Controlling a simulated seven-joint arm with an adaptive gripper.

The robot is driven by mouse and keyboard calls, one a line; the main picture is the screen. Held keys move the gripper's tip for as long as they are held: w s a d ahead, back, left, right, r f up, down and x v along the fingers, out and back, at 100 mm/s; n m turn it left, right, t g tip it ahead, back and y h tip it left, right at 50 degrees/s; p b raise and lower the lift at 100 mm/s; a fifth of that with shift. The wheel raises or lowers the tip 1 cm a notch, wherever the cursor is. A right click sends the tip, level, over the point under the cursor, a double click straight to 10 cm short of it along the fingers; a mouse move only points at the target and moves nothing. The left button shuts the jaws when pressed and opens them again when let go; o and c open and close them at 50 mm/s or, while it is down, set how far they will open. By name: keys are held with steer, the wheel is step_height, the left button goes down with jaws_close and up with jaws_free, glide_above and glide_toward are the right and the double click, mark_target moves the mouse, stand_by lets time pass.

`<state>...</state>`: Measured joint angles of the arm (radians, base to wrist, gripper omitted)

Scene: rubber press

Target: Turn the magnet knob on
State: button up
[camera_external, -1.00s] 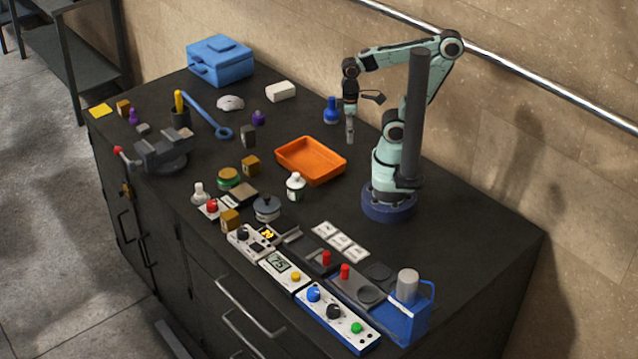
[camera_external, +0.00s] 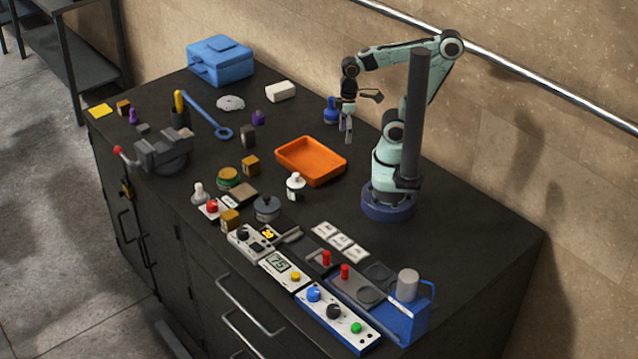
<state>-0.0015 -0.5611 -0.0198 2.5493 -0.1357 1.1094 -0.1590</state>
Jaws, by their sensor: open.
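My gripper (camera_external: 346,132) is open and empty, pointing down above the back right of the bench, right of a blue bottle and behind the orange tray. A white panel with a blue edge (camera_external: 322,322) at the front carries a blue knob (camera_external: 313,293), a black knob (camera_external: 333,311) and a green button (camera_external: 356,328). Another white panel (camera_external: 238,245) to its left carries a black knob (camera_external: 243,234). I cannot read which knob is the magnet knob or its setting. My gripper is far from all these knobs.
An orange tray (camera_external: 325,178), a white bottle (camera_external: 295,187) and white tiles (camera_external: 340,242) stand between my gripper and the panels. Red-handled levers (camera_external: 345,272) and a blue device with a grey cylinder (camera_external: 407,285) stand beside the front panel. The bench's right side is clear.

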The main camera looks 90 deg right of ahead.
steer(key=w+r+n+t, duration=0.35)
steer(key=w+r, duration=0.25)
steer(key=w, duration=0.2)
steer(key=n+y, duration=0.3)
steer(key=n, duration=0.3)
glide_above(212, 203)
steer(key=d, duration=0.2)
step_height(212, 203, down, 12)
steer(key=f, duration=0.3)
steer(key=f+m+g, duration=0.1)
steer(key=f, duration=0.3)
steer(key=s+f+g, duration=0.1)
steer(key=f, duration=0.3)
steer(key=shift+d, duration=0.15)
steer(key=x, duration=0.6)
steer(key=shift+s, duration=0.1)
steer(key=c, duration=1.2)
